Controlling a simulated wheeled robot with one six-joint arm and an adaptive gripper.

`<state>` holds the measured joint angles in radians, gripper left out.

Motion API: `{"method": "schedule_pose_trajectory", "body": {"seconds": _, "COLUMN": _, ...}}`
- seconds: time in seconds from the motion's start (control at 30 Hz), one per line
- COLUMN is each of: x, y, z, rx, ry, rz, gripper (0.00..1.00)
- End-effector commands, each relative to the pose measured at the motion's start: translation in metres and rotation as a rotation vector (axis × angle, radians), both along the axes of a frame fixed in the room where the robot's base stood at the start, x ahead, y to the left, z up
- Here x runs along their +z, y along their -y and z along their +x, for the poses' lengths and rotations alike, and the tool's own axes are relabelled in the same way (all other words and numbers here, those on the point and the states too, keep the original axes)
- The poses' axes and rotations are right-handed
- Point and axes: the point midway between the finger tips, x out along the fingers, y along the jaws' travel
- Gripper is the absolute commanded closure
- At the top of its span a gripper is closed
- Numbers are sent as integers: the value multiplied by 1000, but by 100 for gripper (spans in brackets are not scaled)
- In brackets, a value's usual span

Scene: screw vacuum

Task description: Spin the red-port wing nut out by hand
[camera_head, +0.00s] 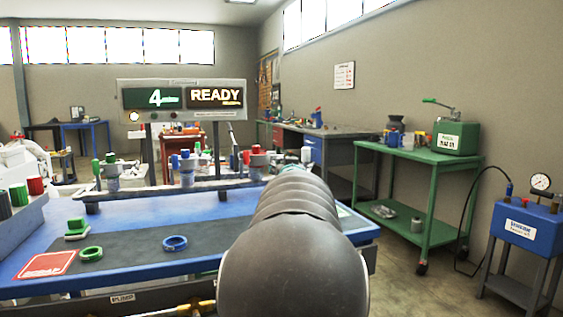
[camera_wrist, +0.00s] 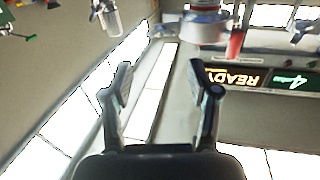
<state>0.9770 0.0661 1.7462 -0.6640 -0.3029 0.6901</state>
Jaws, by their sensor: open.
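The red port fitting (camera_head: 257,160) stands on the raised rail over the blue bench, with a small red upright part (camera_head: 246,157) at its left. In the wrist view, which is upside down, the red-and-grey fitting (camera_wrist: 207,28) is at the top, right of centre, with the red part (camera_wrist: 236,42) beside it. I cannot clearly make out the wing nut's wings. My gripper (camera_wrist: 160,75) is open and empty, its fingers apart and the fitting beyond the right finger. In the head view my arm hides the gripper.
A blue port fitting (camera_head: 187,167) and a green one (camera_head: 111,172) stand left along the rail. A green ring (camera_head: 90,253) and a blue ring (camera_head: 174,243) lie on the dark mat. The sign (camera_head: 183,98) behind reads READY. A green cart (camera_head: 421,156) stands right.

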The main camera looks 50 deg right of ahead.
Motion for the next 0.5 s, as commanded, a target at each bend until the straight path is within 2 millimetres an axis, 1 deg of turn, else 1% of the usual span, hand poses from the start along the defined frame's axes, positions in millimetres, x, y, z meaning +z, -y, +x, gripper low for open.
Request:
{"method": "schedule_pose_trajectory", "body": {"seconds": 0.03, "x": 0, "y": 7, "z": 7, "rx": 1, "ry": -1, "rz": 1, "gripper": 40}}
{"method": "schedule_pose_trajectory", "body": {"seconds": 0.2, "x": 0, "y": 27, "z": 28, "rx": 1, "ry": -1, "rz": 0, "gripper": 40}}
{"method": "schedule_pose_trajectory", "body": {"seconds": 0.5, "x": 0, "y": 58, "z": 57, "rx": 0, "ry": 0, "rz": 0, "gripper": 40}}
